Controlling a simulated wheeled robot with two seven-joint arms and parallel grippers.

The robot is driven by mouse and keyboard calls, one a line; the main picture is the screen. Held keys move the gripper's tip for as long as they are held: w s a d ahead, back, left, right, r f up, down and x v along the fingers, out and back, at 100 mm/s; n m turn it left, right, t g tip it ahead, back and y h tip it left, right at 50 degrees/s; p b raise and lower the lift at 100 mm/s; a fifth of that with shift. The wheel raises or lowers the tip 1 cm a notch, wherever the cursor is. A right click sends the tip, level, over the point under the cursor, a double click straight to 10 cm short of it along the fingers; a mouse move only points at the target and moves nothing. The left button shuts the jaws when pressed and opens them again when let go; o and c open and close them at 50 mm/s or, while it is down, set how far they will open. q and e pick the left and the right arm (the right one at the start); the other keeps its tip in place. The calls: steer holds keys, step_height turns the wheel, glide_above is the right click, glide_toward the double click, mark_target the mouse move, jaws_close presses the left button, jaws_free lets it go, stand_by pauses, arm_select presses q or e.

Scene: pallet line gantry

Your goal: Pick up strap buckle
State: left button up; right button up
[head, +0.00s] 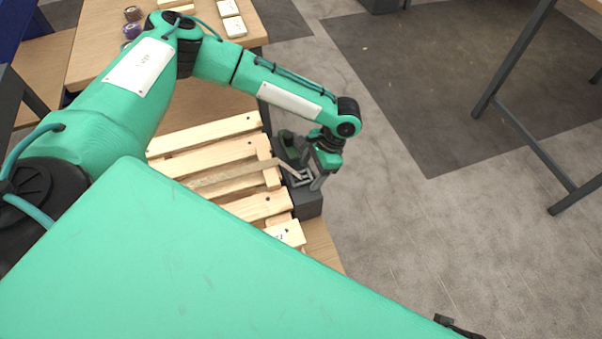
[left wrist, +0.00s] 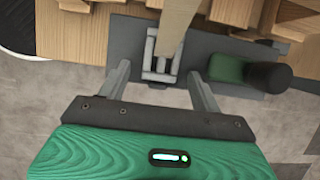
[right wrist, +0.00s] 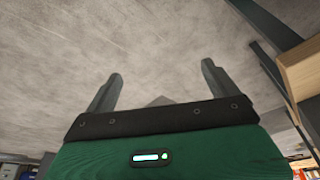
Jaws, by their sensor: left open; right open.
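The strap buckle (left wrist: 161,68) is a grey metal frame on a dark grey block (head: 310,203) at the pallet's edge. A beige strap (head: 235,180) runs across the pallet slats to the buckle, which also shows in the head view (head: 304,178). My left gripper (head: 315,178) is open at the buckle. In the left wrist view, its fingers appear on either side of the buckle's near end, with gaps; I cannot tell their height above it. My right gripper (right wrist: 162,72) is open and empty, facing bare floor; it is not recognisable in the head view.
A green part with a black knob (left wrist: 268,77) sits right beside the buckle in the left wrist view. The wooden pallet (head: 205,133) lies on a wooden table. Tape rolls (head: 132,30) and white-topped blocks (head: 232,26) lie at the back.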

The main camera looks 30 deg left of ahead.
arm_select(q)
steer(key=c, duration=1.1)
